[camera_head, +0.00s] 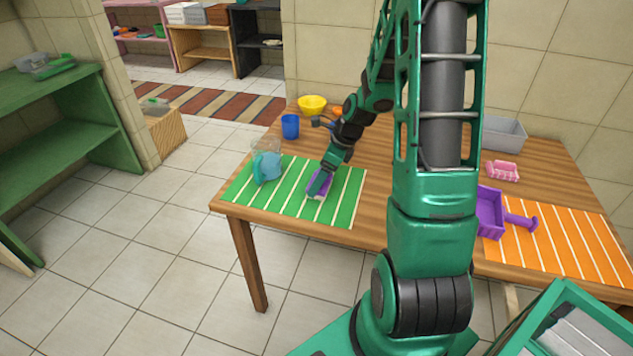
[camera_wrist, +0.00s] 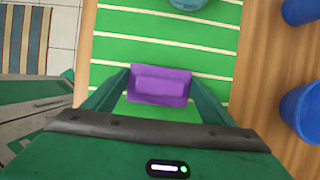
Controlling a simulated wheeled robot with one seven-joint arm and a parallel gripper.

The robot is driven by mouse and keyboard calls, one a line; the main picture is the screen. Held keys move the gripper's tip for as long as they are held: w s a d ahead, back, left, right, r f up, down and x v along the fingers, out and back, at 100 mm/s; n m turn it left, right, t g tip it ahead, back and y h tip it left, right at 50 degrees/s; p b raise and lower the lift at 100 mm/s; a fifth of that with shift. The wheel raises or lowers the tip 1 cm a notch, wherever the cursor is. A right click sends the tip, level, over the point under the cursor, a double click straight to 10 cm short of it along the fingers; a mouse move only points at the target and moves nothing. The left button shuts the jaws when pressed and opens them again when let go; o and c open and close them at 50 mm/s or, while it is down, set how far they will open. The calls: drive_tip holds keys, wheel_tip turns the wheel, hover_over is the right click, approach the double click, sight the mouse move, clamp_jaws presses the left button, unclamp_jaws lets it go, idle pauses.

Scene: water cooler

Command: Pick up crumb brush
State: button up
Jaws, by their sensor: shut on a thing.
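The crumb brush (camera_wrist: 160,84) is a purple block between my two fingers in the wrist view. In the head view the purple brush (camera_head: 318,184) shows at the end of my arm, over the green striped mat (camera_head: 343,210), with a pale underside at its lower edge. My gripper (camera_head: 317,186) is shut on the brush, with one green finger on each side in the wrist view. The brush is at or just above the mat; I cannot tell whether it touches. Part of it is hidden by my gripper.
A teal pitcher-like item (camera_head: 267,167) stands on the mat to the left. A blue cup (camera_head: 290,126) and yellow bowl (camera_head: 312,105) stand behind. A purple dustpan (camera_head: 490,212) lies by the orange striped mat (camera_head: 560,240). A pink item (camera_head: 503,171) and grey bin (camera_head: 503,134) are at right.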

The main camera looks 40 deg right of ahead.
wheel_tip(320, 180, up, 4)
drive_tip(key=shift+f, duration=0.25)
drive_tip(key=s+a+r, duration=0.6)
drive_tip(key=a+r, duration=0.1)
drive_tip(key=a, duration=0.3)
drive_tip(key=shift+s, duration=0.1)
